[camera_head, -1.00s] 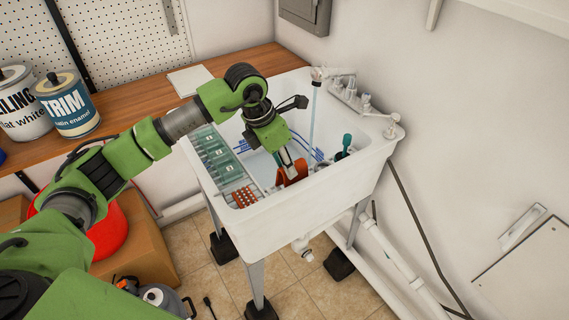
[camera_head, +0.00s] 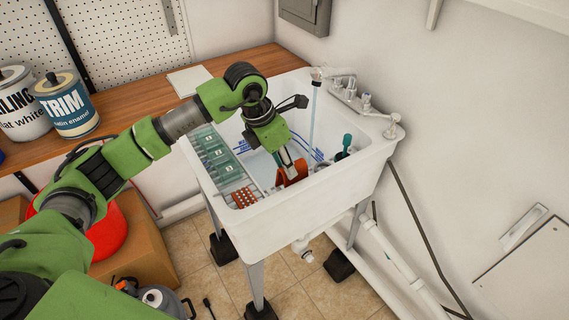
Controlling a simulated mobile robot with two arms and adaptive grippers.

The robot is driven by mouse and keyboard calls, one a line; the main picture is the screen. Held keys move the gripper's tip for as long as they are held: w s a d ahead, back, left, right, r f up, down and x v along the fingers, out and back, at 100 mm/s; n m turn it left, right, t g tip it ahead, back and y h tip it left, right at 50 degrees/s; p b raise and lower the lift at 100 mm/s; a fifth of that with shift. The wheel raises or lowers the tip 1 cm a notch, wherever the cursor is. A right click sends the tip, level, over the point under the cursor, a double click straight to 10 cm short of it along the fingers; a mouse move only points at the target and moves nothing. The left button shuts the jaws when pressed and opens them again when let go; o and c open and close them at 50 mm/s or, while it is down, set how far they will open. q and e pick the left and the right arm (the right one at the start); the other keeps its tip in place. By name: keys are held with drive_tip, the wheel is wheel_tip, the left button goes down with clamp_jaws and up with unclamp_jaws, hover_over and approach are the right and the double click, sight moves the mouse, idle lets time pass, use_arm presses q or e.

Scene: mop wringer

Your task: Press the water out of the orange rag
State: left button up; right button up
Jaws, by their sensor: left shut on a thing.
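The orange rag (camera_head: 291,174) hangs inside the white utility sink (camera_head: 290,202), near its front wall. My left gripper (camera_head: 291,168) reaches down into the sink and is shut on the rag. The gripper and the sink's front wall hide part of the rag, and I cannot see its lower end. My right gripper is not in view.
A rack with green trays (camera_head: 216,152) and a red perforated piece (camera_head: 244,197) spans the sink's left side. A faucet (camera_head: 350,90) stands at the back right. A teal-handled item (camera_head: 346,143) stands in the sink's right part. Paint cans (camera_head: 66,104) stand on the wooden counter (camera_head: 150,92).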

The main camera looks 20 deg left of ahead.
use_arm(q)
drive_tip(key=b, duration=0.3)
drive_tip(key=shift+s+f, duration=0.1)
drive_tip(key=shift+f, duration=0.1)
idle(5.3)
drive_tip(key=shift+r, duration=0.1)
wheel_tip(320, 180, up, 9)
drive_tip(key=p, duration=0.5)
idle(0.4)
idle(0.5)
